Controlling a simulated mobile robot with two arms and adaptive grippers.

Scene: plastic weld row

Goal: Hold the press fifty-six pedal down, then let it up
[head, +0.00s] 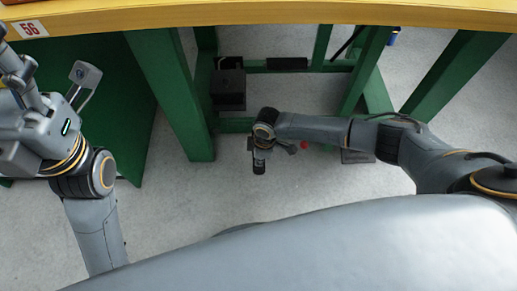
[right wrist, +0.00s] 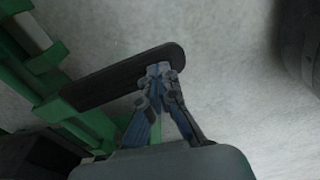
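The pedal (right wrist: 115,78) is a long black bar with a rounded end, reaching out from the green frame in the right wrist view. My right gripper (right wrist: 160,70) is shut, its fingertips together over the pedal near the rounded end. I cannot tell whether they touch it or how far the pedal is pressed. In the head view the right gripper (head: 261,152) is low in front of the frame, and my wrist hides most of the pedal.
The yellow bench top (head: 270,14) runs across the far side on green legs (head: 172,95). A black box (head: 229,90) stands behind the right wrist. A dark plate (head: 357,156) lies under my right forearm. Grey floor is clear in front.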

